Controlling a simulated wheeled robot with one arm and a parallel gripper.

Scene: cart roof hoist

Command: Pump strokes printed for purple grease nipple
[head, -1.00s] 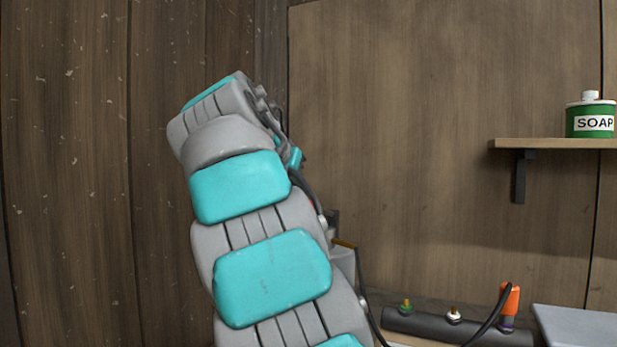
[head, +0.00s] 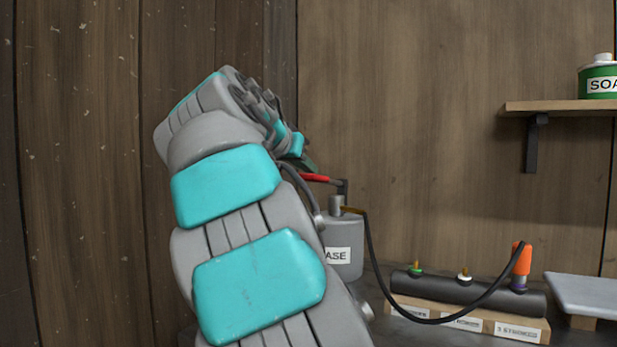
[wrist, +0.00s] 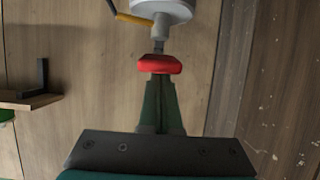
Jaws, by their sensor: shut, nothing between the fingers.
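The grease pump is a grey can (head: 343,258) with a label ending in "ASE" and a red-gripped lever (head: 315,178). Its black hose runs to an orange coupler (head: 522,258), which sits on the purple nipple (head: 519,284) at the right end of a dark bar (head: 440,289). A green nipple (head: 416,269) and a white nipple (head: 465,275) stand on the same bar. The label (head: 518,331) below purple appears to read "3 STROKES". My gripper (head: 308,164) is shut and empty at the red grip. In the wrist view its green fingers (wrist: 160,84) end at the red grip (wrist: 160,64); contact is unclear.
A wooden shelf (head: 560,107) on a black bracket holds a green soap tin (head: 600,80) at upper right. A grey tray-like plate (head: 583,293) lies right of the bar. The other two labels are too blurred to read. Wooden wall panels stand behind.

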